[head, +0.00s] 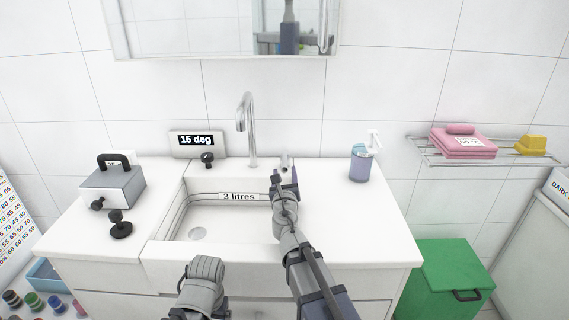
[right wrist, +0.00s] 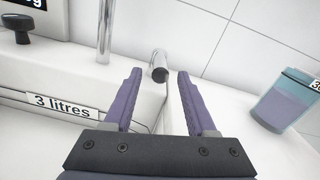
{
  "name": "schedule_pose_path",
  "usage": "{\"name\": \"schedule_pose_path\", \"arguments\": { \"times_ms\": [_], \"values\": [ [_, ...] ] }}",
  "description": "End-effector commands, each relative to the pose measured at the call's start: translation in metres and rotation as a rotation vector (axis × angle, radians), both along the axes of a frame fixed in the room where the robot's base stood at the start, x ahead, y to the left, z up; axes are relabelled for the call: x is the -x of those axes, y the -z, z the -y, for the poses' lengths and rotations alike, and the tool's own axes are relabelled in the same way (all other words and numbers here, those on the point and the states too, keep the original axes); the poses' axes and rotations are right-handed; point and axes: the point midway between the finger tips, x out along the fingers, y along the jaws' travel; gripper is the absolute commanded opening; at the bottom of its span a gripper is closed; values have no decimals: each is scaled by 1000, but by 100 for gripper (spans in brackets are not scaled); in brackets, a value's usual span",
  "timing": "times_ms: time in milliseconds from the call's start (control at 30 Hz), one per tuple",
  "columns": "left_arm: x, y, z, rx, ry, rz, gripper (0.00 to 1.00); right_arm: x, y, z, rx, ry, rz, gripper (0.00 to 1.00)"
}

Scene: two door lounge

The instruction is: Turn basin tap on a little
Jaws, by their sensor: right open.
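The basin tap has a tall curved chrome spout (head: 247,125) behind the white basin (head: 215,222). No water shows below the spout. A short chrome handle (head: 285,160) stands on the counter right of the spout. In the right wrist view the handle (right wrist: 160,66) shows as a rounded chrome stub with a dark end. My right gripper (head: 284,172) is open at the basin's back right. In the right wrist view its purple fingers (right wrist: 159,74) lie either side of the handle, with gaps on both sides; contact is not visible.
A "15 deg" display (head: 196,141) with a black knob (head: 207,160) stands left of the spout. A soap dispenser (head: 362,163) stands to the right. A grey box with black handle (head: 113,187) and a black knob (head: 120,228) sit left. A mirror cabinet (head: 180,28) hangs above.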

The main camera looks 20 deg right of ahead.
Motion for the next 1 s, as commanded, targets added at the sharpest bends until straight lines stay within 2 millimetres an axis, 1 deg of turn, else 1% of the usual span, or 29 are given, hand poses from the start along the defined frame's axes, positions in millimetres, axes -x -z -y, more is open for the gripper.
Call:
{"name": "schedule_pose_path", "arguments": {
  "times_ms": [167,267,500,600,700,933,1000],
  "values": [
    [0,0,0,0,0,0,87,-12,0,3,-1,1,0,57],
    [0,0,0,0,0,0,87,-24,0,6,-1,1,0,57],
    [0,0,0,0,0,0,87,-60,0,16,-2,1,1,57],
    [0,0,0,0,0,0,87,-71,0,19,-2,1,0,57],
    [0,0,0,0,0,0,87,-76,0,20,-2,1,1,57],
    [0,0,0,0,0,0,87,-75,0,20,-2,0,1,57],
    [0,0,0,0,0,0,87,-75,0,20,-2,0,1,49]
  ]
}}
